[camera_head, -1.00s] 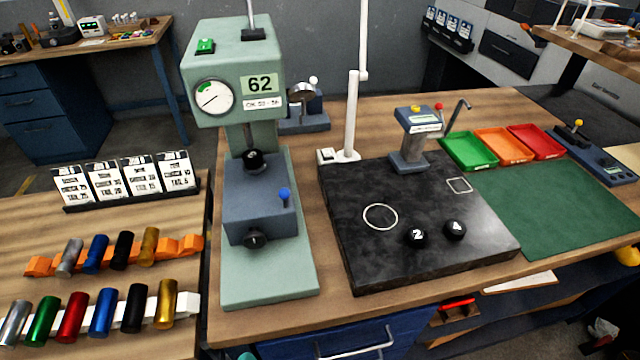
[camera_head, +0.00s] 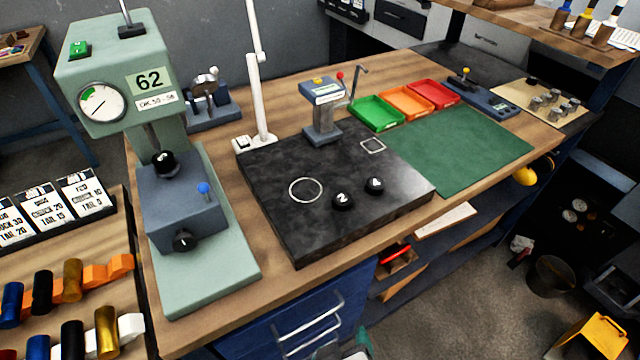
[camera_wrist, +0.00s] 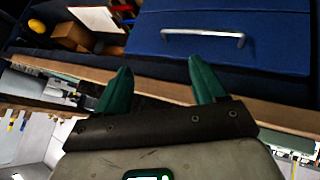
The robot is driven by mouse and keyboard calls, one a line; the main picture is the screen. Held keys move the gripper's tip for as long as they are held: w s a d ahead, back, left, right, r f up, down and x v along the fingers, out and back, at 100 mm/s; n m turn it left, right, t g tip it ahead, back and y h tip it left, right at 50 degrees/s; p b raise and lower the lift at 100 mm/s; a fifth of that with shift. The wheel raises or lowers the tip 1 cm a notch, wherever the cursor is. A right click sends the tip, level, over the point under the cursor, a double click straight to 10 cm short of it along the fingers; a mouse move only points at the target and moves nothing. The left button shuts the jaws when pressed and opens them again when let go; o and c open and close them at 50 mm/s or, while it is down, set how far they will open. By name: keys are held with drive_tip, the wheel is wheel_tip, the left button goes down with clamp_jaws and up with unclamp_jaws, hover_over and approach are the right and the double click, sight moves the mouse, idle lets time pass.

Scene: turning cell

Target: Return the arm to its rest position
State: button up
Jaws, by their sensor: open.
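My gripper (camera_wrist: 162,74) shows in the wrist view with its two green fingers spread apart and nothing between them. The wrist view appears upside down. The fingers are near the wooden bench edge (camera_wrist: 275,112) and the blue drawer front (camera_wrist: 230,50) with its metal handle; I cannot tell the exact gap. In the head view, only a small teal and grey part of my gripper (camera_head: 360,340) shows at the bottom edge, in front of the blue drawer. The rest of my arm is out of the head view.
A green hardness tester (camera_head: 180,190) stands on the bench's left. Green, orange and red trays (camera_head: 405,103) and a green mat (camera_head: 460,150) lie behind and right.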

drive_tip(key=s+d+f+m+g, duration=0.2)
drive_tip(key=s+d+f, duration=0.1)
drive_tip(key=d, duration=0.5)
drive_tip(key=s+d+f+m+g, duration=0.2)
drive_tip(key=s+d+f+g, duration=0.1)
drive_tip(key=d, duration=0.5)
drive_tip(key=s+d+f+m+g+y, duration=0.1)
drive_tip(key=s+d+f+m+g, duration=0.1)
drive_tip(key=s+d, duration=0.3)
drive_tip(key=d, duration=0.3)
drive_tip(key=shift+s+f, duration=0.35)
drive_tip(key=shift+f, duration=0.05)
